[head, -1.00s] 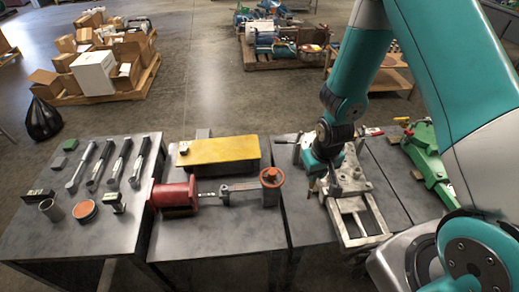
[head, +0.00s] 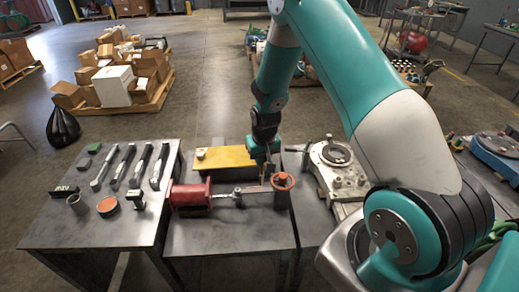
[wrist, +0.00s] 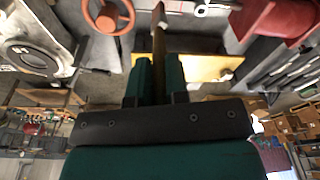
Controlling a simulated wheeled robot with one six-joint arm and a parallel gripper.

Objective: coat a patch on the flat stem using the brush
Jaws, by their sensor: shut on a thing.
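The flat stem (head: 252,190) is a metal bar between the red body (head: 190,196) and the orange handwheel (head: 282,181). My gripper (head: 263,162) points down just behind the stem, close to the handwheel. In the wrist view its green fingers (wrist: 159,78) are shut on a thin brown brush (wrist: 158,42), which sticks out past them toward the stem. I cannot tell whether the brush tip touches the stem. In the wrist view the handwheel (wrist: 108,18) is at upper left and the red body (wrist: 275,20) at upper right.
A yellow block (head: 222,160) lies behind the stem. A grey machine part (head: 338,172) stands to the right. The table front before the stem is clear.

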